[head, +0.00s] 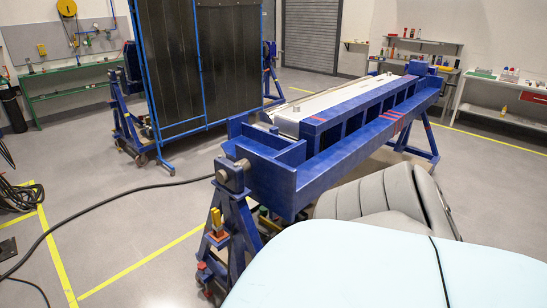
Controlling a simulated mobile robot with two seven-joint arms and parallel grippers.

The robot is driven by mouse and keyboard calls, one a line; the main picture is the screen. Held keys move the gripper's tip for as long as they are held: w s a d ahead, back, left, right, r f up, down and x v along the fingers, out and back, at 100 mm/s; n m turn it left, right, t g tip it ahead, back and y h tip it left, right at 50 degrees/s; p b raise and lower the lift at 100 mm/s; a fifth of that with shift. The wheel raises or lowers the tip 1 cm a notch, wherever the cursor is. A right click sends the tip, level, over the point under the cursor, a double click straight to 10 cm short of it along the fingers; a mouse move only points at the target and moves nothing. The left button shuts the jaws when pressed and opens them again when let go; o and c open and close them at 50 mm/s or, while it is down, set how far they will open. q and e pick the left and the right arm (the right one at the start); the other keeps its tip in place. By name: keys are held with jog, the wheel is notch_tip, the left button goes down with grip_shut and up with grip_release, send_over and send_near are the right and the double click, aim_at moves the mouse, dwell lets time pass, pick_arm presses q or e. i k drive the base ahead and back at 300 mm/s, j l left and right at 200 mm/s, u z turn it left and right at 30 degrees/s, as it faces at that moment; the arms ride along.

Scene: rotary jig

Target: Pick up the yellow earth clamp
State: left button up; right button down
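A small yellow piece (216,217) sits upright on the near end stand of the blue rotary jig, above a reddish part. It looks like the yellow earth clamp, but it is too small to tell its shape for sure. The blue jig (275,172) is a long beam frame on legs, running from the middle toward the back right. Neither of my grippers shows in the head view.
A black cable (110,197) runs across the floor to the near jig end. A dark welding screen (205,70) in a blue frame stands behind. Yellow lines mark the floor, which is open at the left. Pale surfaces block the lower right. A green bench (70,93) stands far left.

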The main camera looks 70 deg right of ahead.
aim_at(218, 227)
jog(key=z, duration=1.85)
jog(key=i+j+z, duration=0.2)
jog(key=z, duration=0.3)
jog(key=i+j+z, duration=0.2)
jog(key=z, duration=0.25)
jog(key=i+j+z, duration=0.15)
jog(key=j, duration=0.2)
jog(key=i+j+z, duration=0.1)
jog(key=j, duration=0.25)
jog(key=i+j+z, duration=0.15)
jog(key=j, duration=0.25)
jog(key=i+j, duration=0.1)
jog(key=j, duration=0.45)
jog(key=i+j+z, duration=0.1)
jog(key=j, duration=0.45)
